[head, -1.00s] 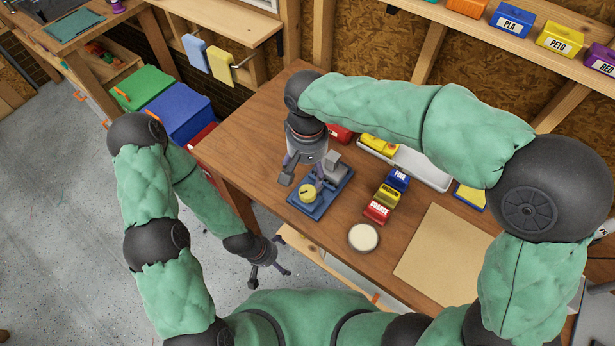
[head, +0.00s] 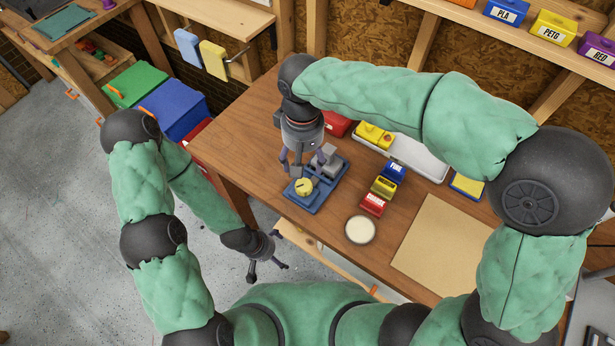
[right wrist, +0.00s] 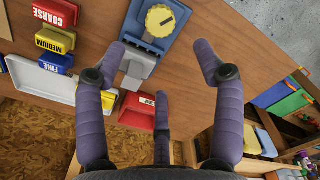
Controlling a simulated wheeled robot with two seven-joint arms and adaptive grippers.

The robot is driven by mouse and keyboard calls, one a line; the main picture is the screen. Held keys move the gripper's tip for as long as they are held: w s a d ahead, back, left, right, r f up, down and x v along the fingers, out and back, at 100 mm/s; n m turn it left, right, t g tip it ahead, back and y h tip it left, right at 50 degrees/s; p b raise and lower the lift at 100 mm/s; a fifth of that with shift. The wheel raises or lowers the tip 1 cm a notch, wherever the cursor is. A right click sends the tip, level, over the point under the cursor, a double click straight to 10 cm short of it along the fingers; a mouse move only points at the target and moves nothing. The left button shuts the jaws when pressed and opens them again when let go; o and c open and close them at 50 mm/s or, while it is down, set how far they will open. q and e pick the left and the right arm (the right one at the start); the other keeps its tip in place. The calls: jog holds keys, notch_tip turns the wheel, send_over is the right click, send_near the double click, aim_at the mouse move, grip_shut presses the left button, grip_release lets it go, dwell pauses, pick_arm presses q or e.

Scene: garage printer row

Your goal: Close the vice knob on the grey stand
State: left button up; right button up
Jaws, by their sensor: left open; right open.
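A blue-grey stand (head: 325,196) lies on the wooden table near its left end and carries a grey vice block (head: 332,160). A round yellow knob (head: 304,186) with a dark pointer mark sits on its near end. In the right wrist view the knob (right wrist: 160,19) is at the top, with the grey block (right wrist: 138,62) below it. My right gripper (head: 302,166) is open and empty, its fingers pointing down just above the stand beside the knob, apart from it as far as I can see. My left gripper (head: 268,267) is open and empty off the table's front-left edge.
Red, yellow and blue labelled blocks (head: 383,186) and a round pale-topped dish (head: 360,229) stand right of the stand. A white tray (head: 433,165) and a red box (head: 338,123) are behind. A tan mat (head: 440,245) covers the table's right part.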

aim_at(305, 185)
notch_tip(305, 185, down, 12)
jog(key=n+b, duration=0.3)
jog(key=n, duration=1.1)
jog(key=shift+d+n, duration=0.15)
jog(key=shift+n, duration=0.15)
jog(key=c, duration=1.1)
